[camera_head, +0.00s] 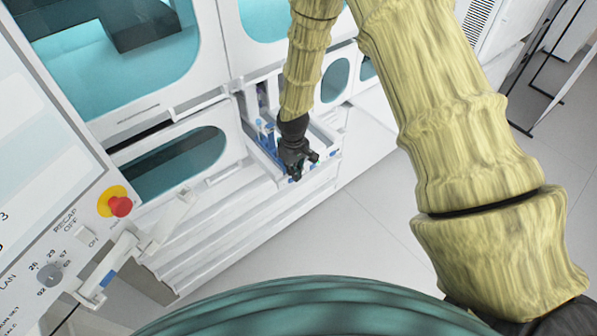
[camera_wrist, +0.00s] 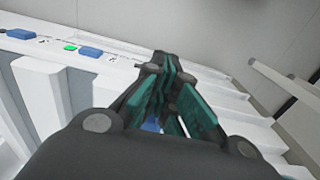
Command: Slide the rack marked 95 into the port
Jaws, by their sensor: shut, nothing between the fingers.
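My gripper (camera_head: 301,172), black with dark green finger pads, is shut and empty. It points down over the front of a white tray-like bay (camera_head: 263,155) that juts from the white machine. Its fingers also show in the wrist view (camera_wrist: 168,95). Blue pieces (camera_head: 267,137) sit in the bay beside and behind my gripper. They may be part of a rack, but no number 95 is readable. A dark upright opening (camera_head: 262,95) at the back of the bay may be the port. My gripper and arm hide part of the bay.
A green light (camera_wrist: 70,48) sits between blue blocks (camera_wrist: 96,52) on a white ledge in the wrist view. A control panel with a red emergency button (camera_head: 120,206) stands at left. Pale floor (camera_head: 360,225) is clear right of the machine.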

